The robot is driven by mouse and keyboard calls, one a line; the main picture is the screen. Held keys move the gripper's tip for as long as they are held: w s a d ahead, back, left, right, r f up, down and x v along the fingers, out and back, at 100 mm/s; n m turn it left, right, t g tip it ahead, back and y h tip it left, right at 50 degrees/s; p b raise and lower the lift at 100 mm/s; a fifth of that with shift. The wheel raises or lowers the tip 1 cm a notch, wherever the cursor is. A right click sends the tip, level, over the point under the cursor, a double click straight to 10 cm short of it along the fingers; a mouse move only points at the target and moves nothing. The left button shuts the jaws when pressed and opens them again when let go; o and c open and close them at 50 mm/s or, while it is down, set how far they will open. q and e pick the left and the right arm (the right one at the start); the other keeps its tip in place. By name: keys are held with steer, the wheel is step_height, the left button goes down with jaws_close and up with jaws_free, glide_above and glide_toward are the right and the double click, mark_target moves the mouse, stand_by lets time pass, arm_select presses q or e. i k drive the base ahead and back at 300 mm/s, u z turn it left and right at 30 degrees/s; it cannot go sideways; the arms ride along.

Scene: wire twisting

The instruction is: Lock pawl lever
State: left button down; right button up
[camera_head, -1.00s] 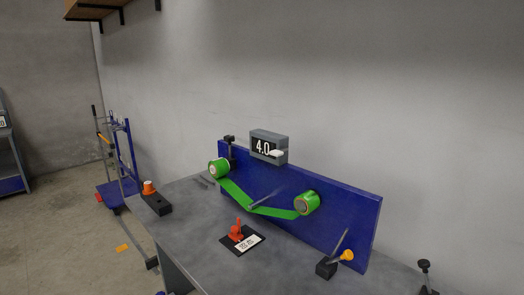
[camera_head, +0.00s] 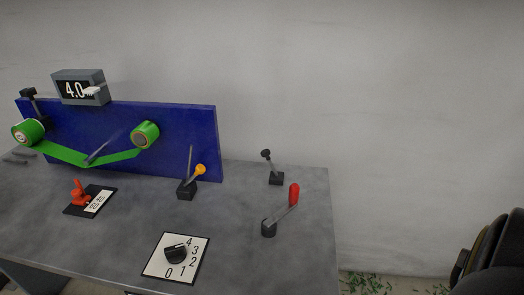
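Several levers stand on the grey table, and I cannot tell for sure which one is the pawl lever. A lever with a yellow knob (camera_head: 200,169) and a thin upright grey bar sits on a black block (camera_head: 187,191) before the blue panel's right end. A black-knobbed lever (camera_head: 272,167) stands at the back right, tilted left on its black base. A red-handled lever (camera_head: 293,196) leans right on a round dark base near the right edge. Another black-knobbed lever (camera_head: 30,95) is at the panel's left end. Neither gripper is in view.
The blue panel (camera_head: 190,135) carries green rolls (camera_head: 145,135) with a green strip and a display (camera_head: 80,87) reading 4.0. A numbered dial plate (camera_head: 155,268) and a red switch (camera_head: 80,194) lie on the table (camera_head: 235,265). Black chairs (camera_head: 490,255) stand at far right.

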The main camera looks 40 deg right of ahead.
mark_target(265, 153)
steer(key=k, duration=0.5)
steer(key=u, duration=0.45)
steer(key=i, duration=0.6)
steer(key=z, duration=2.45)
